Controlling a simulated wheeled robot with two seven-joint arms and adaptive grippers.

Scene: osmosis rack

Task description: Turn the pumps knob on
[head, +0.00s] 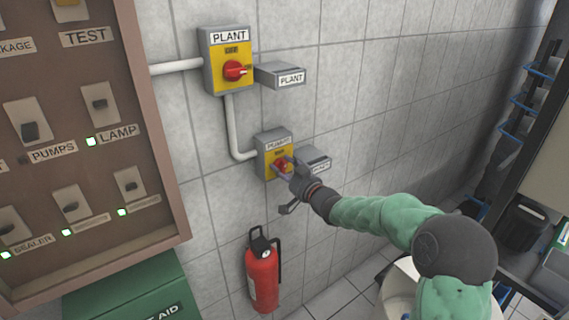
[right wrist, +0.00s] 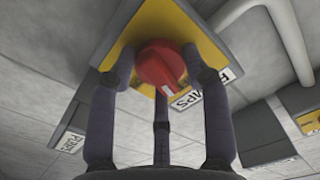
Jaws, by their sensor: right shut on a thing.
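The pumps knob (right wrist: 160,66) is red, on a yellow plate in a grey box. In the head view the pumps box (head: 266,143) is on the tiled wall, below the plant box, with the red knob (head: 281,166) partly hidden by my fingers. My right gripper (head: 286,168) reaches it from the right. In the right wrist view the fingers of my right gripper (right wrist: 161,75) are around the knob, one at each side and one below. The white mark on the knob points down in that view. My left gripper is not in view.
The plant box (head: 229,60) with its own red knob (head: 235,71) is above, joined by a grey pipe (head: 233,125). Label boxes stick out beside both. A switch panel (head: 75,225) is at left. A fire extinguisher (head: 262,275) hangs below.

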